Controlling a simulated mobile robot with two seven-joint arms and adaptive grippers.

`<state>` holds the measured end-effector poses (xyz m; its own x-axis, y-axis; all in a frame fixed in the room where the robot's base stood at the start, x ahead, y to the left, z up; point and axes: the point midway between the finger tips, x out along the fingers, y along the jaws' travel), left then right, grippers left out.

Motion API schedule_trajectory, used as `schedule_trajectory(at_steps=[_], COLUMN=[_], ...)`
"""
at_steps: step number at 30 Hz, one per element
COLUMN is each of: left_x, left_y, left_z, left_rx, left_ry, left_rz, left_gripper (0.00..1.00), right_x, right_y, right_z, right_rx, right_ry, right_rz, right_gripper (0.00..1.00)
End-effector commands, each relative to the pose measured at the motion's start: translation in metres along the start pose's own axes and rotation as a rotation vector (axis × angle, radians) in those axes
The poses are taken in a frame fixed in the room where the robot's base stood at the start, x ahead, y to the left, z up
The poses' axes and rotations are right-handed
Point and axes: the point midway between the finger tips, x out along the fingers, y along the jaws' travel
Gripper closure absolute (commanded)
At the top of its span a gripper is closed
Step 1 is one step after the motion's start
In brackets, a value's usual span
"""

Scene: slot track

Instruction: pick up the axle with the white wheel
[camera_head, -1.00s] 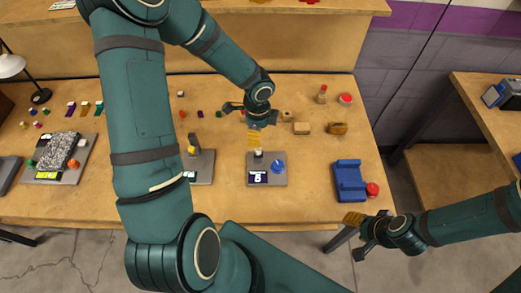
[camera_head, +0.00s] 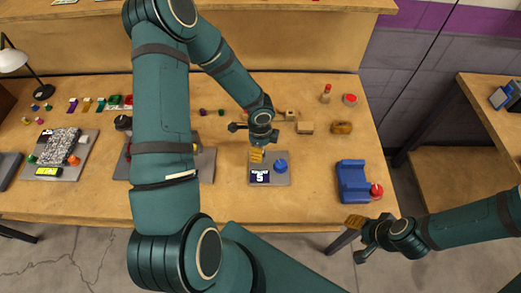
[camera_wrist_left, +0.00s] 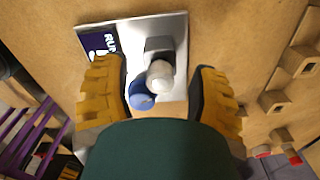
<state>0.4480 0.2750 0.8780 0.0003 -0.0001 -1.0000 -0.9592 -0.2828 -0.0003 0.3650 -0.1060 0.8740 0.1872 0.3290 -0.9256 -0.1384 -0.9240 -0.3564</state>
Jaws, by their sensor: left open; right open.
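In the left wrist view a white round piece (camera_wrist_left: 160,78), likely the white wheel, stands at a dark grey block (camera_wrist_left: 159,48) on a pale plate (camera_wrist_left: 120,32). Its axle cannot be made out. My left gripper (camera_wrist_left: 158,92) is open, with one yellow-padded finger on each side of the white piece; contact is not visible. In the head view the left gripper (camera_head: 257,156) is over the grey plate (camera_head: 283,181) and hides the white piece. My right gripper (camera_head: 355,223) is open and empty, off the table's front edge.
A blue holder (camera_head: 352,182) and a red button (camera_head: 376,190) are to the right. Wooden blocks (camera_head: 305,128) lie behind. Another grey plate (camera_head: 207,165) lies to the left, partly behind my arm.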

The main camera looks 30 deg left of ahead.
Motion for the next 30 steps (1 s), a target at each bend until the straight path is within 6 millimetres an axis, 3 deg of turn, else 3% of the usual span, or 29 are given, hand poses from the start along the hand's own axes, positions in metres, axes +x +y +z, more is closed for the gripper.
schedule_trajectory(at_steps=[2,7,8,20,23,30], left_x=[0.000,-0.001,-0.001,-0.003,-0.012,-0.058], left_y=[0.000,0.000,0.000,0.000,-0.001,-0.001], left_z=[0.000,0.000,0.000,0.000,0.000,0.000], left_rx=[0.000,0.000,0.000,0.000,-0.002,-0.002], left_ry=[0.000,0.000,0.000,-0.001,0.000,0.000], left_rz=[0.000,0.000,0.000,-0.001,-0.002,-0.004], left_gripper=[0.40,0.94,1.00,1.00,1.00,1.00], right_x=[0.000,0.000,0.000,-0.001,-0.003,-0.013], right_y=[0.000,0.000,0.000,0.000,-0.001,-0.004], right_z=[0.000,0.000,0.000,0.000,0.000,-0.001], right_rx=[0.000,0.000,0.000,0.000,0.000,0.000], right_ry=[0.000,0.000,0.000,0.000,0.000,0.000], right_rz=[0.000,0.000,0.000,0.000,0.000,-0.002], right_gripper=[0.53,0.53,0.53,0.53,0.53,0.53])
